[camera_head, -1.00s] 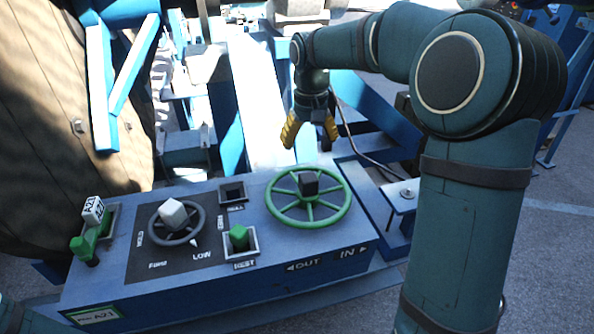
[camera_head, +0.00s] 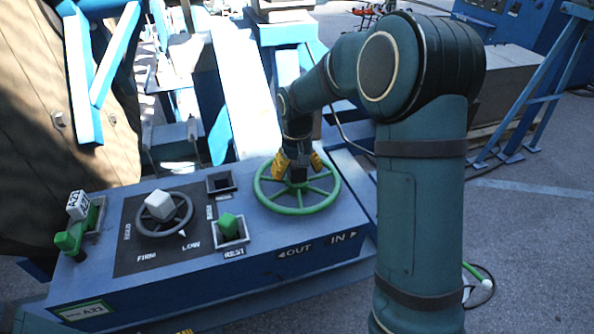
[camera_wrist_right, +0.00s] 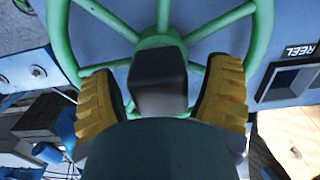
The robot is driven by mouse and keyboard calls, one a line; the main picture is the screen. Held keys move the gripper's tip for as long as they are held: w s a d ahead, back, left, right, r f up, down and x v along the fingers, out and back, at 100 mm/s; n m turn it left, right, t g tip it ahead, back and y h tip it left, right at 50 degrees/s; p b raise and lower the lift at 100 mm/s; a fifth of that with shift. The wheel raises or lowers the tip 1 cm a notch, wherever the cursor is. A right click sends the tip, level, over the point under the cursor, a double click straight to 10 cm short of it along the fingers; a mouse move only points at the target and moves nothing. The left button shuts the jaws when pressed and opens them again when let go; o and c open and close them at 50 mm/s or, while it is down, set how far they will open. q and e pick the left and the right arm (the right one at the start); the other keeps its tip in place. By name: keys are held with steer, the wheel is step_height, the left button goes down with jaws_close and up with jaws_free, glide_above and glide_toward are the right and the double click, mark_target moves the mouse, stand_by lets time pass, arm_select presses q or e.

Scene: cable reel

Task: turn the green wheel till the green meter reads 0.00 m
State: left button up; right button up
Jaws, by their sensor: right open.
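The green wheel (camera_head: 322,200) lies flat on the right part of the blue control box, with a dark block on its hub. My right gripper (camera_head: 299,166) is over the hub with its yellow fingers pointing down. In the right wrist view the open fingers (camera_wrist_right: 162,98) stand on either side of the dark block (camera_wrist_right: 158,80), with a gap visible on each side. The wheel's green spokes (camera_wrist_right: 222,18) spread out beyond it. I see no green meter reading in these frames. My left gripper is not in view.
A grey wheel (camera_head: 178,222) with a white knob sits left on the box. A green block (camera_head: 229,222) stands in the REST socket, and the REEL socket (camera_head: 221,182) looks empty. A green lever (camera_head: 72,238) is at the far left.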

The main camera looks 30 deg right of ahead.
steer(key=c, duration=1.3)
